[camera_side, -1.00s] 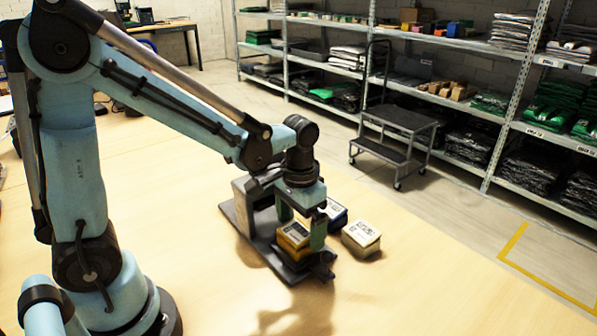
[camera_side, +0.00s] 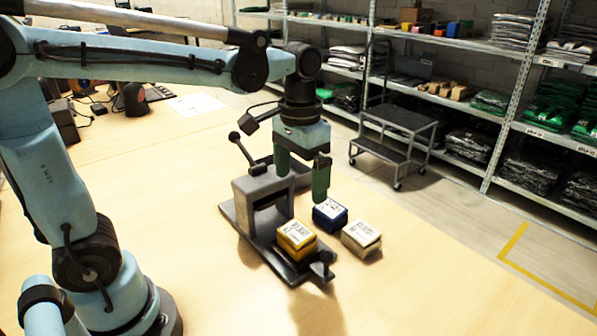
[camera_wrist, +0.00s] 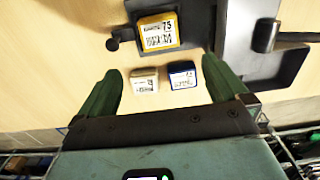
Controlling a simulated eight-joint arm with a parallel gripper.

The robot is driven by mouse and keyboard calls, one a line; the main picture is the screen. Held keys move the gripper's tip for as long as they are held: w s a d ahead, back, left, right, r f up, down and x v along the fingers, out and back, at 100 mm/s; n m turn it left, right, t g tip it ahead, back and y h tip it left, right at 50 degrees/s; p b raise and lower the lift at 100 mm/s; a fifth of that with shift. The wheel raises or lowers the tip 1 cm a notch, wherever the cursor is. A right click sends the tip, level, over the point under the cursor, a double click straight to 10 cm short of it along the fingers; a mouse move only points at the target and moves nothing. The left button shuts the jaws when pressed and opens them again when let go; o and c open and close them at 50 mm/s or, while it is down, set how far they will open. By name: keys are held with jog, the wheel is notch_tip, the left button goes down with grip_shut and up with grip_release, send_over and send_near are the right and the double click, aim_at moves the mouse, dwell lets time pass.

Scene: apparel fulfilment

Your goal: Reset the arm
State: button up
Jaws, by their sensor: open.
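My gripper (camera_side: 302,182) is open and empty, raised above the table near the grey press-like fixture (camera_side: 240,207). Its two green fingers point down in the side view, and they frame the lower part of the wrist view (camera_wrist: 165,95). A yellow box (camera_side: 296,236) with a white label marked 75 sits on the fixture's base; it also shows in the wrist view (camera_wrist: 157,32). A blue box (camera_side: 330,214) and a white box (camera_side: 361,237) stand on the table to the right of the fixture. In the wrist view the white box (camera_wrist: 144,80) and blue box (camera_wrist: 183,75) appear between the fingers.
The wooden table (camera_side: 420,290) is clear at the front and right. A dark lever (camera_side: 240,142) rises from the fixture. Behind are a step cart (camera_side: 400,135) and metal shelves (camera_side: 520,100) with folded and bagged clothing.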

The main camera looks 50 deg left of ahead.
aim_at(300, 229)
jog(key=shift+r, duration=0.4)
jog(key=shift+f, duration=0.1)
notch_tip(300, 229, down, 12)
jog(key=shift+r, duration=0.2)
dwell(0.5)
dwell(0.4)
